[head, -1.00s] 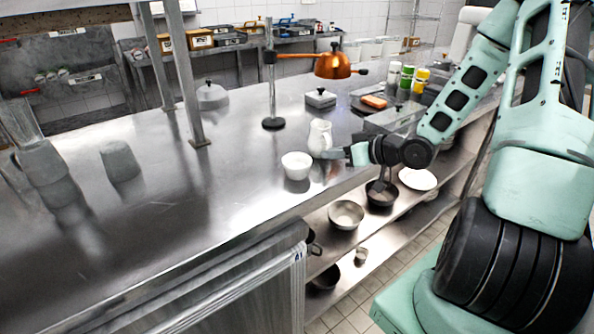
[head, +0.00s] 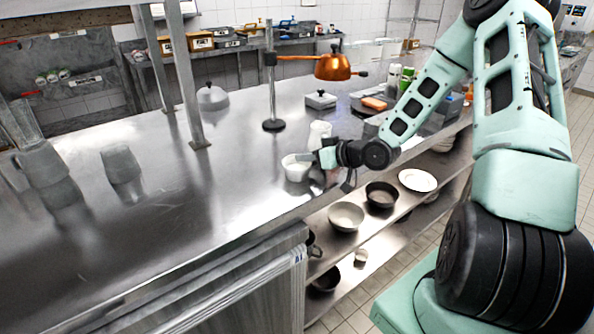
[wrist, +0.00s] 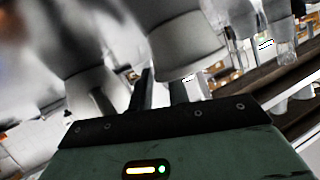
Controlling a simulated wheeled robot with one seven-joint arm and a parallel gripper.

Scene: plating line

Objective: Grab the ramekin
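The ramekin, a small white round bowl (head: 295,170), stands upright on the steel counter near its front edge. My gripper (head: 313,158) is at its right side, close to the rim, reaching in from the right. Contact cannot be told. In the wrist view my gripper's two dark fingers (wrist: 162,90) are apart with a gap between them, so it looks open. A pale rounded vessel (wrist: 185,50) lies just beyond the fingertips there; the view is blurred and does not show it between them.
A white jug (head: 320,133) stands just behind my gripper. A heat lamp (head: 334,67) on a stand (head: 273,124) is farther back.

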